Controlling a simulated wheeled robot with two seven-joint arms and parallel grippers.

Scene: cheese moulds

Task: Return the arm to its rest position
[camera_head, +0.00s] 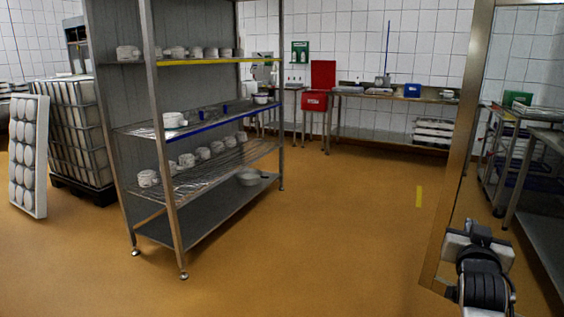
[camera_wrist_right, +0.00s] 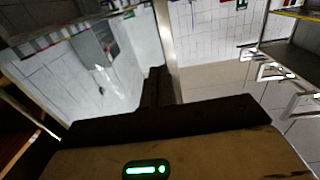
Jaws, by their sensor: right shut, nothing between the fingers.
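My right arm enters the camera_head view at the lower right. Its gripper (camera_head: 478,232) is raised in front of the metal-edged doorway or glass panel. The right gripper is shut and holds nothing. In the wrist view its dark fingers (camera_wrist_right: 158,88) stand together in the middle, with nothing between them. My left gripper is not in view. Several white cheese moulds (camera_head: 202,153) stand on a metal shelf rack (camera_head: 217,199) at the left, well away from the right gripper.
A vertical metal post (camera_head: 459,140) stands close behind the right gripper. A steel table (camera_head: 545,225) is at the far right. A red bin (camera_head: 315,102) and a long counter (camera_head: 395,97) are at the back wall. The orange floor in the middle is clear.

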